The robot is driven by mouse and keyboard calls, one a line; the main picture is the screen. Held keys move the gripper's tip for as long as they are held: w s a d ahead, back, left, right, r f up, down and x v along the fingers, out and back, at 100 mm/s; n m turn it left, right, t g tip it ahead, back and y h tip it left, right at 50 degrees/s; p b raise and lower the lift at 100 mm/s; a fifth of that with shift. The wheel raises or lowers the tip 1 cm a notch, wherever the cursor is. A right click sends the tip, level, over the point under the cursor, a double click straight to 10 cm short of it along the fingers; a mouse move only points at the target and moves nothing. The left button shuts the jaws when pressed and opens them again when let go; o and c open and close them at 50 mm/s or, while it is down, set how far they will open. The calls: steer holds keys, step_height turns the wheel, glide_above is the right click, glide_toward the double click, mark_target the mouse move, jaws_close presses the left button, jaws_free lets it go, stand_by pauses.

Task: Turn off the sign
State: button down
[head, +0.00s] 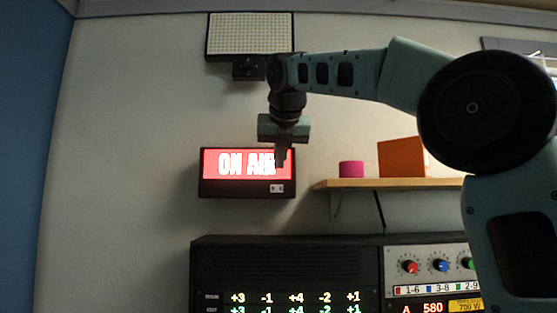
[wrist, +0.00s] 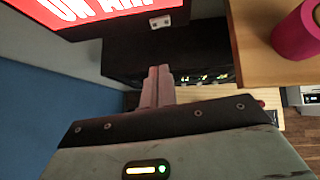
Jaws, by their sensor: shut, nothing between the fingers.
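The sign (head: 228,164) is a black box on the wall with a lit red face reading "ON AIR". A small light switch plate (head: 277,188) sits at its lower right. In the wrist view the lit sign (wrist: 70,12) is at the top left, with the switch plate (wrist: 160,21) on its lower edge. My gripper (head: 280,163) is shut and empty, pointing down in front of the sign's right end, just above the switch plate in the head view. The gripper (wrist: 158,72) also shows shut in the wrist view. I cannot tell whether it touches the sign.
A wooden shelf (head: 350,184) to the right holds a pink cylinder (head: 351,169) and an orange box (head: 399,157). Black equipment (head: 290,262) with displays stands below. A light panel (head: 250,34) hangs above. The wall left of the sign is clear.

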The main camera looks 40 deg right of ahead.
mark_target(273, 192)
steer(key=x, duration=0.3)
steer(key=r+p+x, duration=0.1)
steer(key=x, duration=0.2)
steer(key=w+p+x, duration=0.1)
steer(key=x, duration=0.2)
steer(key=shift+d+r, duration=0.15)
steer(key=shift+d, duration=0.25)
steer(key=shift+w+d+p, duration=0.3)
steer(key=shift+w+p, duration=0.15)
steer(key=shift+w, duration=0.3)
steer(key=shift+a, duration=0.1)
